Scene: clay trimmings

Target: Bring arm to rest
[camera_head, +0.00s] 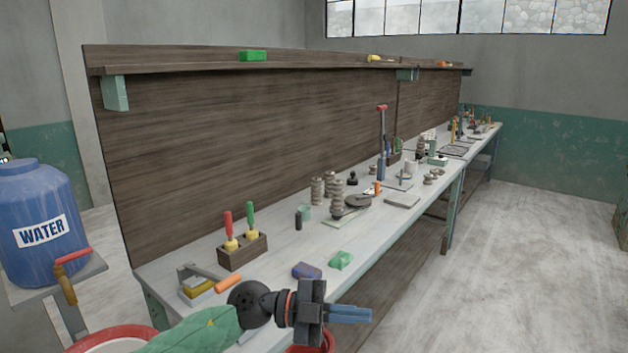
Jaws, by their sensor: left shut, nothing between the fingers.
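My left arm comes in from the bottom left, with a green sleeve-like link and dark joints. Its gripper (368,315) points right, in front of the near edge of the long workbench (270,220). The gripper's blue-grey fingers are shut together with nothing between them. It appears apart from the items on the bench. My right gripper does not show.
A wooden holder (243,252) with red and green handled tools, a blue block (306,271) and a green block (341,260) sit near the arm. Red-rimmed tubs (110,335) are below. A blue water barrel (42,215) stands left. Floor at right is clear.

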